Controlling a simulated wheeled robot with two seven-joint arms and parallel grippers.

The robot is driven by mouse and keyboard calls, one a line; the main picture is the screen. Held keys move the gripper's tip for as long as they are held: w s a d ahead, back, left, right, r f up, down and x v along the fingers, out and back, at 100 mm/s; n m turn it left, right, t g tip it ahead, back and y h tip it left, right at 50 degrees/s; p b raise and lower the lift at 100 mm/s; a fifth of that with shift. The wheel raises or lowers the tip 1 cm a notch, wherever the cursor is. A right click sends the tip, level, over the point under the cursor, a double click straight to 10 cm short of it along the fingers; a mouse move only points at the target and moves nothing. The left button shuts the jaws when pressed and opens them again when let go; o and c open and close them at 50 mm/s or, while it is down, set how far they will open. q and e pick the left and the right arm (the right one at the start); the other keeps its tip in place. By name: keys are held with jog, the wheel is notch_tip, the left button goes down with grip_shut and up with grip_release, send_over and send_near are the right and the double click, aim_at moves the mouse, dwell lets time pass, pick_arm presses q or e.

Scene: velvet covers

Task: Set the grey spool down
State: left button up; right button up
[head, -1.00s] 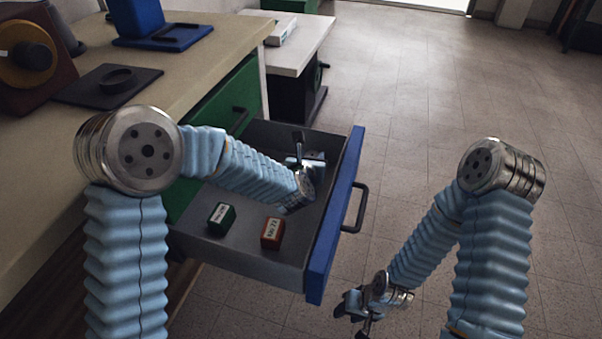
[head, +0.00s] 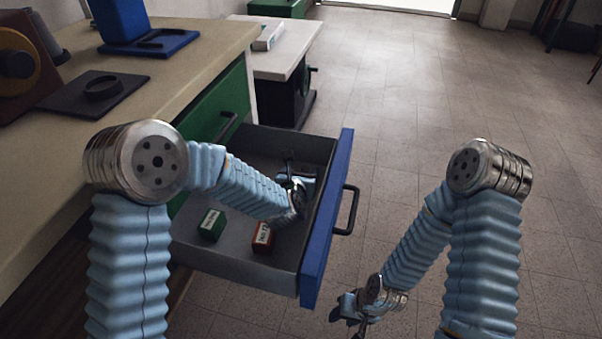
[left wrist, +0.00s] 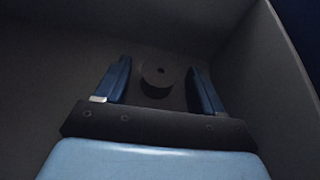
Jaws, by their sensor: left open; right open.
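The grey spool (left wrist: 158,75) shows in the left wrist view as a dark round piece with a small hole in its top. It is on the drawer's floor, between the two spread blue fingers of my left gripper (left wrist: 158,85), with a gap on each side. In the head view my left gripper (head: 298,172) is down inside the open drawer (head: 210,252), and the spool is hidden there. My right gripper (head: 350,312) is open and empty, low over the floor at the bottom of the view.
A green box (head: 212,225) and a red box (head: 263,238), both labelled, lie in the drawer's near part. The blue drawer front (head: 328,220) has a dark handle (head: 347,210). A dark mat (head: 90,92) with a ring lies on the bench (head: 180,85). Open floor is at right.

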pick_arm(q)
jog(key=shift+s+r, duration=0.15)
jog(key=shift+r, duration=0.05)
jog(key=v, duration=1.1)
jog(key=shift+s+r, duration=0.1)
jog(key=shift+s, duration=0.25)
